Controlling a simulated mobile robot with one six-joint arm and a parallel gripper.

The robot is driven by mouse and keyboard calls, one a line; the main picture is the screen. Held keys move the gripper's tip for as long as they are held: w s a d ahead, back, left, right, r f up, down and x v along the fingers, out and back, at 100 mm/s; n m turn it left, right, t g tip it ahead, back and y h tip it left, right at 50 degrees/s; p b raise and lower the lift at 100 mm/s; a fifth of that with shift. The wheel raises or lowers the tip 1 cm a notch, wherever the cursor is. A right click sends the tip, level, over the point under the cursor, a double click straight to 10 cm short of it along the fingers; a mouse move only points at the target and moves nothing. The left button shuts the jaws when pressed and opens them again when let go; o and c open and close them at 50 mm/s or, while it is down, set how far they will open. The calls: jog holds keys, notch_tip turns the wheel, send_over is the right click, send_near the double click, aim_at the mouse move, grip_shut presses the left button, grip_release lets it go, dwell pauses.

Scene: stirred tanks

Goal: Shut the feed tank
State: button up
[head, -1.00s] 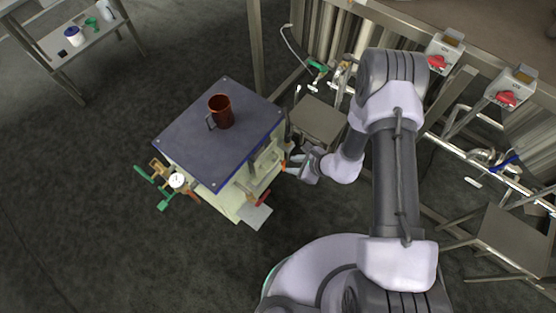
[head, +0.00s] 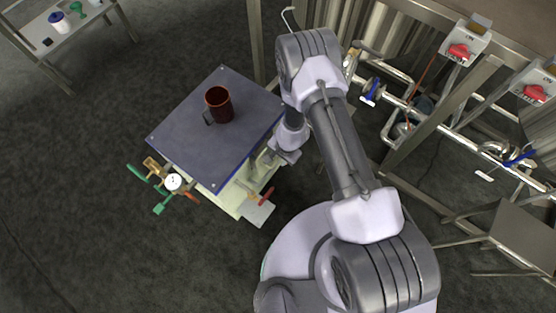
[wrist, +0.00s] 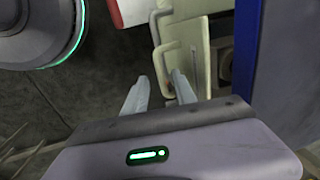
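My gripper (head: 277,157) is low beside the right side of the blue-topped cart (head: 190,135). In the wrist view its two pale fingers (wrist: 161,78) are apart. A pale bar handle (wrist: 166,52) on the cart's cream front lies at or between the fingertips; I cannot tell whether they touch it. A second pale handle (wrist: 157,17) is farther up that view. Metal tanks (head: 393,38) stand behind the rail at the back right, partly hidden by my arm. No label shows which is the feed tank. A blue-handled valve (head: 370,92) is on the piping before them.
A dark red mug (head: 220,105) stands on the cart. A gauge (head: 173,182) and green-handled valves (head: 160,208) stick out at its left. Red-knobbed switch boxes (head: 460,52) are on the rail. A metal table (head: 512,235) is at right.

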jog(key=shift+w+a+f, duration=0.15)
jog(key=shift+f, duration=0.6)
grip_shut()
dwell(0.9)
